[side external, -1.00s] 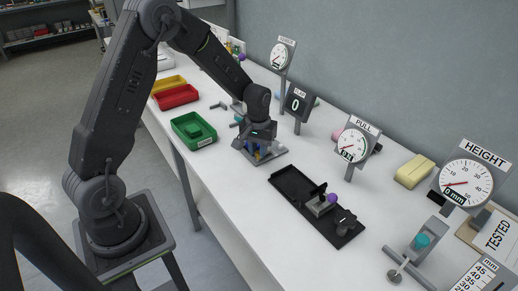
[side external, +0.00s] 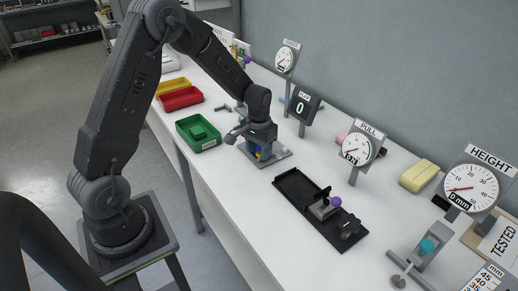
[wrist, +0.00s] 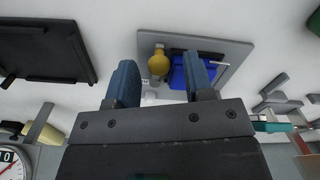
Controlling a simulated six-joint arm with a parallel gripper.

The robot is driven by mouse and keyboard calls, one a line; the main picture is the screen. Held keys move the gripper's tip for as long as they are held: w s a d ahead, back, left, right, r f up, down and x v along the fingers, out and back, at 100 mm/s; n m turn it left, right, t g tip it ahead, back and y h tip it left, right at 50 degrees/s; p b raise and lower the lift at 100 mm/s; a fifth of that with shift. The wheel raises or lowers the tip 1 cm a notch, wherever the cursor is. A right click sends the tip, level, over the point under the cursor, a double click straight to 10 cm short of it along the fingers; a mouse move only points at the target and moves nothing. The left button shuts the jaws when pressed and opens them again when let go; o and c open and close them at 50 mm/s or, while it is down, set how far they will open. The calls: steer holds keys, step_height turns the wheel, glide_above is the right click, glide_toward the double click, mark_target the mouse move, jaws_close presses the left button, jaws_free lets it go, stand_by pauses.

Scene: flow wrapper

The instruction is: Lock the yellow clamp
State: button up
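The yellow clamp shows as a round yellow knob (wrist: 158,63) on a grey base plate (wrist: 232,52) in the wrist view. A blue block (wrist: 180,78) sits beside it on the same plate. My gripper (wrist: 160,78) has its two blue fingers spread apart with nothing held between them. The yellow knob appears between the fingers, nearer the left one, and the right finger overlaps the blue block. In the side view my gripper is low over the plate (side external: 281,154), and a bit of yellow (side external: 259,155) shows under it. The clamp's lever position cannot be made out.
A black tray (side external: 292,184) with a purple-knobbed part lies to the right of the plate. Green (side external: 210,143), red (side external: 181,99) and yellow bins stand to the left. A display post (side external: 304,104) and the PULL gauge (side external: 357,150) stand behind.

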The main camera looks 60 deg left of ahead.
mark_target(259, 153)
step_height(259, 153, up, 14)
stand_by(0.7)
steer(key=s+d+r+m+t, duration=0.1)
steer(key=s+d+r+t, duration=0.1)
steer(key=s+d+r, duration=0.55)
steer(key=s+d+m+t, duration=0.2)
steer(key=s+d, duration=0.4)
steer(key=s, duration=0.7)
steer(key=shift+s+r+t, duration=0.3)
steer(key=shift+t, duration=0.5)
